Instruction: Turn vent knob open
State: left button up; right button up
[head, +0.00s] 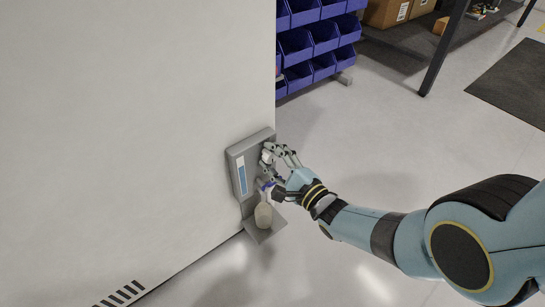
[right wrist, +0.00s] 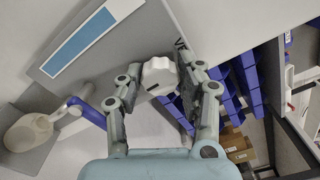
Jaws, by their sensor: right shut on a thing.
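The vent knob (right wrist: 160,76) is white and lobed, with a dark mark on its face. It sits between the fingers of my right gripper (right wrist: 161,84) in the right wrist view, and the gripper is shut on it. In the head view my right gripper (head: 277,158) is at the grey panel (head: 235,163) on the white wall, and its fingers largely hide the knob. The panel carries a blue and white strip (head: 241,175), left of the gripper. My left gripper is not in view.
A blue part (right wrist: 85,112) is close to my right gripper's left finger. Blue bins (head: 297,45) stand behind the wall's edge.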

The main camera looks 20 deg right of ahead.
jog(key=shift+f, duration=0.1)
dwell(0.3)
jog(key=o, duration=1.2)
jog(key=shift+c, duration=0.2)
jog(key=shift+s, duration=0.1)
jog(key=v, duration=1.1)
jog(key=shift+s+d, duration=0.15)
jog(key=shift+s, duration=0.25)
